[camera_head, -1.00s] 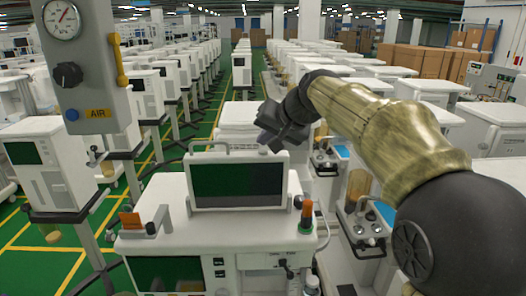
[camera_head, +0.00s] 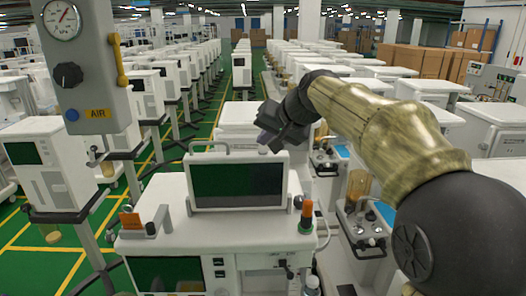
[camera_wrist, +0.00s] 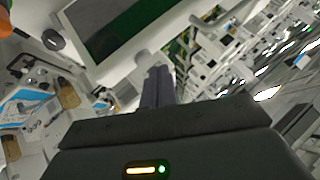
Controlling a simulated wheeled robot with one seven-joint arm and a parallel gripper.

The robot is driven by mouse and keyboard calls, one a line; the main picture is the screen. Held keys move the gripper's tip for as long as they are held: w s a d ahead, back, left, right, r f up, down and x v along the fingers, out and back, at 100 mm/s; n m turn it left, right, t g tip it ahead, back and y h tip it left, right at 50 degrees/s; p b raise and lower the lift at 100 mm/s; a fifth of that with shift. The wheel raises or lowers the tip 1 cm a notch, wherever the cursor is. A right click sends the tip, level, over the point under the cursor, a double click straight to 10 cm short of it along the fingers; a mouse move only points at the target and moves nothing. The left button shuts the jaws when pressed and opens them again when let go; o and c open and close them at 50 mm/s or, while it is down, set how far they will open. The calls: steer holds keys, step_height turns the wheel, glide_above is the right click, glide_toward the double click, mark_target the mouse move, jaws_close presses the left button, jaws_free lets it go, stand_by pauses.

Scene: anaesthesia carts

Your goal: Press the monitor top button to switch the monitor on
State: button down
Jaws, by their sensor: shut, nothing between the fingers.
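The monitor (camera_head: 238,184) stands on top of the white cart, with a dark green, blank-looking screen and a grey handle at its upper left. A small pale round button (camera_head: 264,151) sits on its top edge towards the right. My gripper (camera_head: 266,143) is shut and empty, right at the button, its fingers pointing down. In the wrist view the shut fingers (camera_wrist: 157,76) are close to the pale button (camera_wrist: 142,58) beside the monitor's screen (camera_wrist: 125,22). I cannot tell whether they touch.
The white cart (camera_head: 180,190) carries an orange-topped cylinder (camera_head: 306,215) right of the monitor and an orange-and-grey part (camera_head: 140,222) at left. A gauge panel (camera_head: 85,70) hangs at upper left. Rows of white carts fill the back; my arm spans the right side.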

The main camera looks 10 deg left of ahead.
stand_by(0.3)
steer(key=shift+f+b, duration=0.35)
steer(key=shift+f, duration=0.1)
steer(key=shift+f+b, duration=0.4)
steer(key=shift+f, duration=0.05)
stand_by(0.6)
stand_by(0.4)
steer(key=shift+r+p, duration=0.8)
steer(key=shift+r, duration=0.1)
step_height(320, 180, up, 3)
steer(key=shift+f+p, duration=0.1)
steer(key=shift+p, duration=1.05)
steer(key=shift+s+r, duration=0.1)
steer(key=shift+r, duration=1)
